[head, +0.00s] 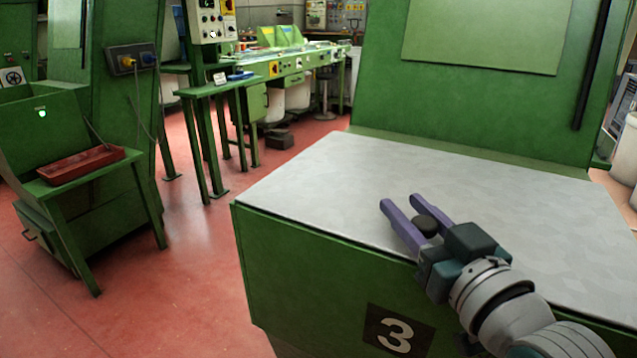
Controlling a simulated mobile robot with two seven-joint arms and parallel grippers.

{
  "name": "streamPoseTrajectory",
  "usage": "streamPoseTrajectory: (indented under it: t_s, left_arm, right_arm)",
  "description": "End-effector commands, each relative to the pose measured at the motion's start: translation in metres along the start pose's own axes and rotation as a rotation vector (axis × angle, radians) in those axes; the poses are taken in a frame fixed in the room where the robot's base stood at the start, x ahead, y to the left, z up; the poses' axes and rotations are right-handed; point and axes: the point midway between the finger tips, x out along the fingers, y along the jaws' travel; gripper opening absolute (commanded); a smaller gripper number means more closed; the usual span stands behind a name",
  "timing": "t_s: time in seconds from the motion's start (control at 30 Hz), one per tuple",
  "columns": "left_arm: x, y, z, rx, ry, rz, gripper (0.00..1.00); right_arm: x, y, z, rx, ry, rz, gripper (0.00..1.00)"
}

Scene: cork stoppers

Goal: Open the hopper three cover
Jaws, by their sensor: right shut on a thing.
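The green hopper (290,265) with a "3" plate (398,333) on its front stands at the centre right. Its flat light-grey cover (335,185) lies level over the top, so the inside is hidden. A dark rounded knob (427,224) is near the cover's front edge. My right gripper (401,203) reaches in from the lower right, its purple fingers on either side of the knob and shut on it. My left gripper is out of view.
A tall green housing (480,100) rises behind the cover. To the left, a green stand holds a red tray (82,165). A green bench line (290,65) with stools is farther back. Open red floor (190,260) lies left of the hopper.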

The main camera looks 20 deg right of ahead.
Motion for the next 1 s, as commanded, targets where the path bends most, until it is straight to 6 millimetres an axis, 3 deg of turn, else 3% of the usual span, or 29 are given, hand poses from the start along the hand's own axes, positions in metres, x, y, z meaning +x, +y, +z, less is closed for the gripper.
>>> streamPoseTrajectory:
  t_s: [0.03, 0.3, 1.0]
  left_arm:
    - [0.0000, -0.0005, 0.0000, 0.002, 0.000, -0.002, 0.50]
    - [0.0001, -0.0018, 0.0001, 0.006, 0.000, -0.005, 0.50]
    - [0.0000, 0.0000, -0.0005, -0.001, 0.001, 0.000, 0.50]
  right_arm:
    - [-0.0001, 0.0000, 0.0000, 0.000, 0.000, 0.000, 0.29]
    - [-0.0001, 0.0000, 0.0000, 0.000, 0.000, 0.000, 0.00]
    - [-0.0001, 0.0000, -0.0001, 0.000, 0.000, 0.000, 0.00]
